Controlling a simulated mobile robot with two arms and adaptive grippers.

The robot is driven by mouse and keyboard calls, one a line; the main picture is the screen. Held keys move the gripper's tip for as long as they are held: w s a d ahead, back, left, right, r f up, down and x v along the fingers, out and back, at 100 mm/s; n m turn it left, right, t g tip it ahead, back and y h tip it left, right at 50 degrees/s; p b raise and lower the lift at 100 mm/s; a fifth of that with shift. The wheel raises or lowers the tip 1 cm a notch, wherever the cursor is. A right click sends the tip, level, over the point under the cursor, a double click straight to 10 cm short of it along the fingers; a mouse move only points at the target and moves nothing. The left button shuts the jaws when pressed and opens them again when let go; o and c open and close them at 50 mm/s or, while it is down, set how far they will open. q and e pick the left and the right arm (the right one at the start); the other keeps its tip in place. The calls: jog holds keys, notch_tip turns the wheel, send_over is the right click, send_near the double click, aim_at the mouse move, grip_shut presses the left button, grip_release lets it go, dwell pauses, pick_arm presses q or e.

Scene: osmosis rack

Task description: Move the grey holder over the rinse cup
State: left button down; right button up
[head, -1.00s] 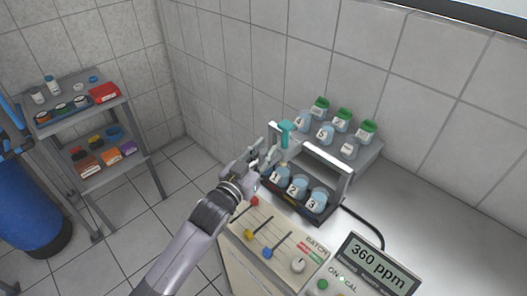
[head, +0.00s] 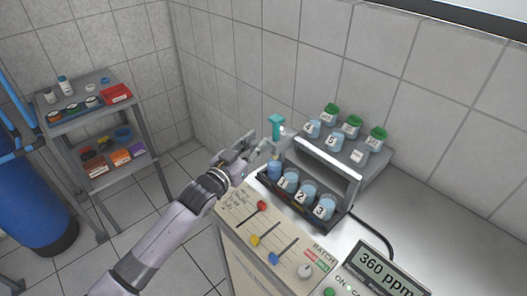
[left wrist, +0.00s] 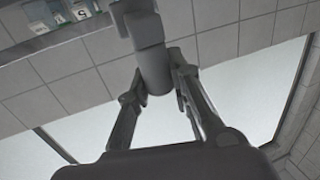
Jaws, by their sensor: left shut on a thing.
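My left gripper (head: 252,146) is shut on the grey holder (head: 267,146), which carries a teal upright piece (head: 276,126). The left wrist view shows the gripper's fingers (left wrist: 170,90) closed around a grey round part of the holder (left wrist: 153,65). The holder is in the air at the left end of the rack, above and slightly left of an unlabelled blue cup (head: 274,169), which looks like the rinse cup. Whether it is exactly over this cup is hard to tell. My right gripper is out of view.
Cups 1 (head: 289,181), 2 (head: 307,192) and 3 (head: 326,206) stand in a dark tray under a grey rail (head: 330,162). Several green-capped jars and blue cups stand on a shelf (head: 381,160) behind. A slider panel (head: 240,215) and a 360 ppm display (head: 375,268) are in front.

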pick_arm(q)
jog(key=shift+w+a+r, duration=0.1)
jog(key=c, duration=1.4)
grip_release()
jog(key=shift+w+a, duration=0.1)
jog(key=v, duration=1.2)
